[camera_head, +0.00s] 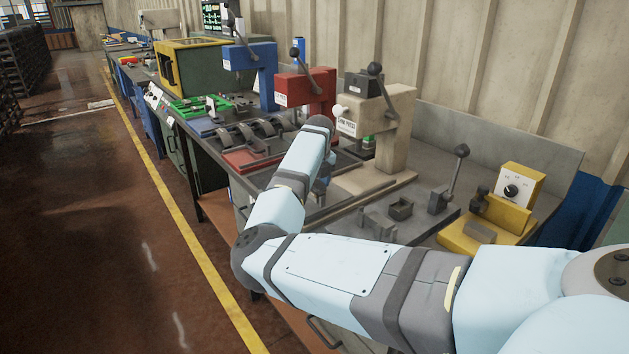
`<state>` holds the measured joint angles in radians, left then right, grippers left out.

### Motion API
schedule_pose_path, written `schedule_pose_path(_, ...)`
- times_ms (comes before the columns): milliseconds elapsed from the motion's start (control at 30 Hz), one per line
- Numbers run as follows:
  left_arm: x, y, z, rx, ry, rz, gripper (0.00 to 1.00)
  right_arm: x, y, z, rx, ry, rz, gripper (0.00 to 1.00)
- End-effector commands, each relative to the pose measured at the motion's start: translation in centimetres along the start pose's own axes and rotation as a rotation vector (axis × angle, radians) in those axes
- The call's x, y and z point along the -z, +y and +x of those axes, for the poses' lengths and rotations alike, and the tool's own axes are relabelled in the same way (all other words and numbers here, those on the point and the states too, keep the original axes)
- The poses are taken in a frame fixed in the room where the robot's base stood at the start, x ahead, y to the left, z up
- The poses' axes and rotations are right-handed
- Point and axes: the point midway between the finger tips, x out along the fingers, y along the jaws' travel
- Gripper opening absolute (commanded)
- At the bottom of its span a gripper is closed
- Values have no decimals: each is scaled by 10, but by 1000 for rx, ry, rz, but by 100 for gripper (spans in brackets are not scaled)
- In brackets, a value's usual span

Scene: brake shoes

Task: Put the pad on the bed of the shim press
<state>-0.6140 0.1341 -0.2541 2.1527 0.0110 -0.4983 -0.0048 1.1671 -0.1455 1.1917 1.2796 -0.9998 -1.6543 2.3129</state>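The shim press (385,115) is the beige press with a white label and a black lever, right of centre on the bench. Its bed (375,182) is the beige base below the head. My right arm reaches in from the right and bends up in front of the press. My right gripper (321,187) is mostly hidden behind my forearm, left of the bed; its fingers cannot be made out. I cannot tell which piece is the pad, or whether my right gripper holds anything. My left gripper is out of view.
Red (312,92) and blue (255,72) presses stand farther left. Curved brake shoes (250,137) lie on the bench. Small grey blocks (400,208) and a yellow fixture (485,225) with a control box (518,187) lie at right. The floor at left is clear.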

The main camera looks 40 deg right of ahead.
Motion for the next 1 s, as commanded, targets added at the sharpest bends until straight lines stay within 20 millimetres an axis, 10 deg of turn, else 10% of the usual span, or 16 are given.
schedule_pose_path(467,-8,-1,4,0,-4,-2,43,-1,0,-4,0,-1,1,81)
schedule_pose_path(1000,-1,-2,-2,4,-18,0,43,-1,0,-109,1,-1,0,81)
